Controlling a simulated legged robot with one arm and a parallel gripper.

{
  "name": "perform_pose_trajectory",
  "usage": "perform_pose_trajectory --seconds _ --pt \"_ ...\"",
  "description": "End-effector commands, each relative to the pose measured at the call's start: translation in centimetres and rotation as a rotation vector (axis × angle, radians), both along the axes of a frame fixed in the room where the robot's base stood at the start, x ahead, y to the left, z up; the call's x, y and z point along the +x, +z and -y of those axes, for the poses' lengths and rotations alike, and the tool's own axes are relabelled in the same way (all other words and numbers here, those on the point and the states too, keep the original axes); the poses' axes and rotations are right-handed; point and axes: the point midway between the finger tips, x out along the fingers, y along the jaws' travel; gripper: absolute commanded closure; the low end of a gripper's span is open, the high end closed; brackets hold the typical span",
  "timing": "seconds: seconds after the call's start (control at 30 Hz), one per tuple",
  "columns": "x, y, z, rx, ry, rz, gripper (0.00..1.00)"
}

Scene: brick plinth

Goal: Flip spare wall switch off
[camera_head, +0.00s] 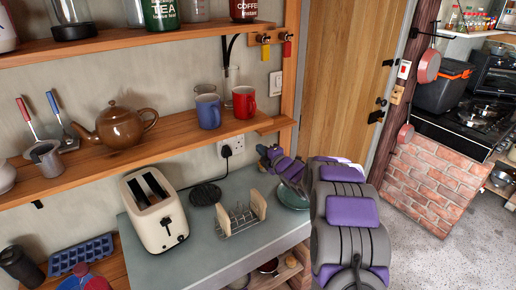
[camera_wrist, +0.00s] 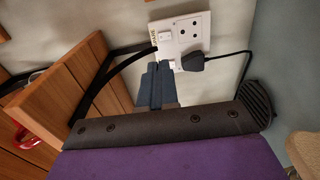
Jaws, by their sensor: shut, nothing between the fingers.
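A white double wall socket (camera_wrist: 190,30) shows in the wrist view with a small yellow label (camera_wrist: 154,37) at its left edge. A switch rocker (camera_wrist: 167,39) sits beside the label; its on or off position is too small to tell. A black plug (camera_wrist: 195,62) fills the lower outlet, and the other outlet is empty. In the head view the socket (camera_head: 231,146) is on the wall below the shelf. My gripper (camera_wrist: 158,68) is shut and empty, its tips just below the labelled switch in the picture; contact cannot be told. It also shows in the head view (camera_head: 263,151).
A wooden shelf (camera_head: 130,150) with mugs and a teapot hangs above the grey counter (camera_head: 170,262). A cream toaster (camera_head: 155,208), a toast rack (camera_head: 241,218) and a black cable lie near my arm. Another switch (camera_head: 275,83) is higher on the wall.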

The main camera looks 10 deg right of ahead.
Motion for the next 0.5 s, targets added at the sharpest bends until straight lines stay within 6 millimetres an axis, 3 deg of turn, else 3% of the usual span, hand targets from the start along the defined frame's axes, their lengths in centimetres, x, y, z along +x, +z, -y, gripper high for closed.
perform_pose_trajectory --seconds 0.5 --pt "-0.43 0.42 0.2 0.014 -0.025 -0.033 1.0"
